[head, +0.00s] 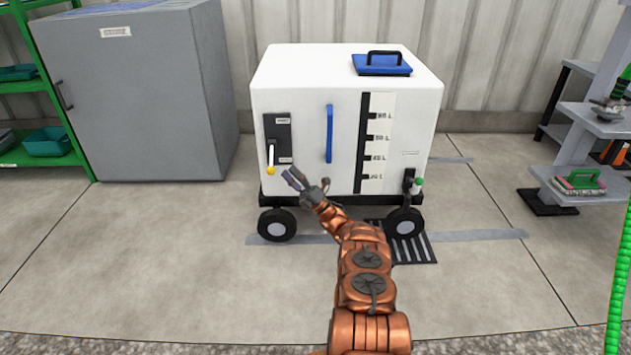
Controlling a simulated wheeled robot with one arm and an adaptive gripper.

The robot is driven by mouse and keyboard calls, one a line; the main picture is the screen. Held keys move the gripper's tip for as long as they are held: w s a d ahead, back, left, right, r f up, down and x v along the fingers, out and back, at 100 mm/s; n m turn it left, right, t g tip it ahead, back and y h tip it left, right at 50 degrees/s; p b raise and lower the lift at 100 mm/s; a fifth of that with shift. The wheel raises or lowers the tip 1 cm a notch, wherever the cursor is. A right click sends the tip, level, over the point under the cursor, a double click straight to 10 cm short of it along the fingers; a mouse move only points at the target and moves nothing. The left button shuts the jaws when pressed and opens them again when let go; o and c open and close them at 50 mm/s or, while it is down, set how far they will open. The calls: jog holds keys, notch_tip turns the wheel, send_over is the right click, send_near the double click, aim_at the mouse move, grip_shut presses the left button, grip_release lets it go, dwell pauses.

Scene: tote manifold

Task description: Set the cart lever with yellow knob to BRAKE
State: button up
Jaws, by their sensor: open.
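A white cart (303,98) stands on black wheels in the middle of the head view. On the left of its front is a dark plate with small labels at its top and bottom, too small to read. The lever (270,155) on that plate is white and points down, with its yellow knob (270,171) at the low end near the bottom label. My gripper (290,177) is open and empty, just right of and slightly below the yellow knob, apart from it in the picture. The exact depth gap cannot be told.
A green-knobbed valve (419,182) sits at the cart's lower right. A blue handle (329,134) and level scale are on its front. A grey cabinet (140,100) stands left, grey shelves (592,122) right. A floor grate (415,249) lies by the right wheel. Floor at front left is clear.

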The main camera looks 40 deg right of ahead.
jog(key=s+d, duration=0.3)
jog(key=s, duration=0.4)
jog(key=shift+s+d, duration=0.15)
jog(key=shift+d, duration=0.15)
dwell(0.5)
